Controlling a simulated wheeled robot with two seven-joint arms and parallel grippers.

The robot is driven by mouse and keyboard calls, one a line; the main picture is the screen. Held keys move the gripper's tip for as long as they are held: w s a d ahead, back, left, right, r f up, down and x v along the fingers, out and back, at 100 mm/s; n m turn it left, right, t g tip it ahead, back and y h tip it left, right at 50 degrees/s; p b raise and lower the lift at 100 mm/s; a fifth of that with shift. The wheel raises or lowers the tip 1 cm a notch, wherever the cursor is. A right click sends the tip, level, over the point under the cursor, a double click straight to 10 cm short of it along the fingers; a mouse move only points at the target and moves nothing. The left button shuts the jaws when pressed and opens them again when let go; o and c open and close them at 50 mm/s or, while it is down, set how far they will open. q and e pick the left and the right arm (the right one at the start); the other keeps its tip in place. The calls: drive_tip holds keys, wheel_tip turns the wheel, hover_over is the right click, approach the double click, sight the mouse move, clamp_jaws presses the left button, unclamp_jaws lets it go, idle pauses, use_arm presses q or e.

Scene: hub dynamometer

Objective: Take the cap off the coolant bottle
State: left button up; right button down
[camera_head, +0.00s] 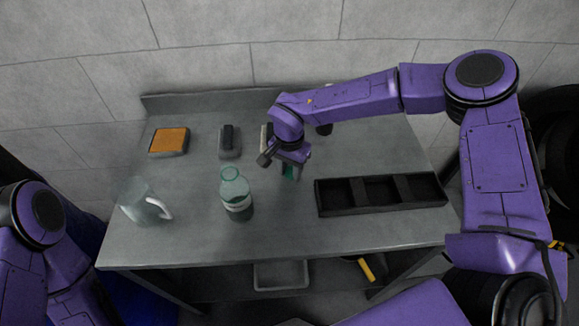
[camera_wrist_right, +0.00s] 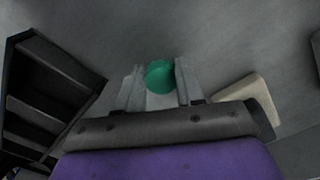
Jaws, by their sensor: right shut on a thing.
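The coolant bottle (camera_head: 236,191) is translucent green with a white label and stands upright near the table's middle. Its neck is open at the top, with no cap on it. My right gripper (camera_head: 291,170) is to the right of the bottle and apart from it, pointing down. It is shut on the green cap (camera_wrist_right: 160,76), which sits between the two fingers in the wrist view. A bit of the cap (camera_head: 291,174) shows below the fingers in the head view. I cannot tell whether the cap touches the table. My left gripper is out of view; only part of that arm shows.
A clear jug (camera_head: 146,205) stands left of the bottle. An orange-topped block (camera_head: 169,141) and a grey-and-black object (camera_head: 229,143) lie behind. A black compartment tray (camera_head: 381,193) is at right. A pale block (camera_wrist_right: 247,94) is close beside my right gripper. The front table is clear.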

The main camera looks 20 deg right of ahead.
sight(290, 172)
drive_tip(key=c, duration=0.7)
unclamp_jaws()
drive_tip(key=shift+s, duration=0.1)
wheel_tip(290, 172, up, 12)
drive_tip(key=shift+w+r+b, duration=0.2)
drive_tip(key=shift+b, duration=0.15)
